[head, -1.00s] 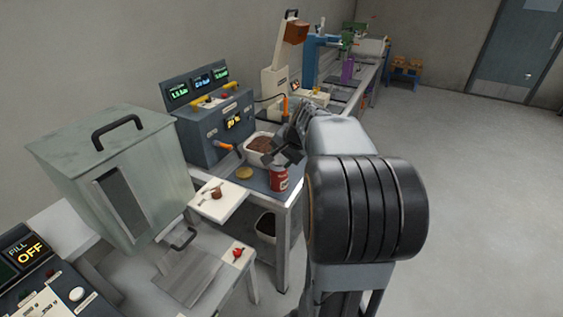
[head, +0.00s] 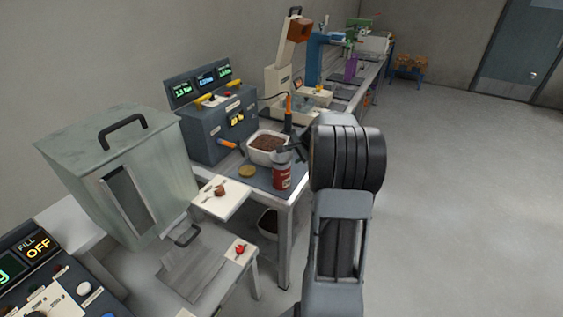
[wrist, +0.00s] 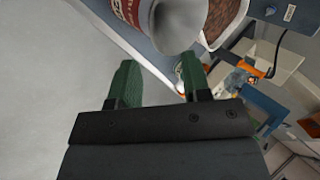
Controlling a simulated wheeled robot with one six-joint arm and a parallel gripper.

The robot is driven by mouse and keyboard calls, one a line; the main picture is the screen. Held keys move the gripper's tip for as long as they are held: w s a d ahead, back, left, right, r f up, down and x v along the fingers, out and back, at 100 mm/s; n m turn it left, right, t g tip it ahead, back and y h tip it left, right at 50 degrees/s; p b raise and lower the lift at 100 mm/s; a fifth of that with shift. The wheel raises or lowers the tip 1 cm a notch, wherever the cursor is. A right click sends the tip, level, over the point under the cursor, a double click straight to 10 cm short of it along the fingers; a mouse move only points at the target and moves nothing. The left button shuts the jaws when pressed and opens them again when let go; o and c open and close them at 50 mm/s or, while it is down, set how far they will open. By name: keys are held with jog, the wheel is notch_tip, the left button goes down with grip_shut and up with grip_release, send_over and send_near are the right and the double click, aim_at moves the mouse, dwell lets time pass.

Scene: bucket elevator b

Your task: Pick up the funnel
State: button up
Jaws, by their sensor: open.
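The funnel, a grey cone (wrist: 178,24), shows at the top of the wrist view, at the mouth of a red-and-white can (wrist: 127,10). In the head view the red can (head: 282,177) stands at the near right corner of the workbench, with the grey funnel (head: 281,157) at its top, small and partly hidden. My gripper (wrist: 158,80) is open and empty, its two green-padded fingers pointing toward the funnel, apart from it as far as I can tell. In the head view my gripper (head: 293,147) is beside the can's top, mostly dark and indistinct.
A white tub (head: 251,145) of brown granules stands just behind the can. A round yellowish lid (head: 247,171) lies left of it. A blue-grey control box (head: 213,125) and a large metal hopper (head: 125,175) stand further left. Open floor (head: 450,200) lies to the right.

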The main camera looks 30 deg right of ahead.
aim_at(291, 158)
jog(key=shift+p+x, duration=0.4)
jog(key=shift+x, duration=2)
jog(key=shift+a, duration=0.1)
grip_shut()
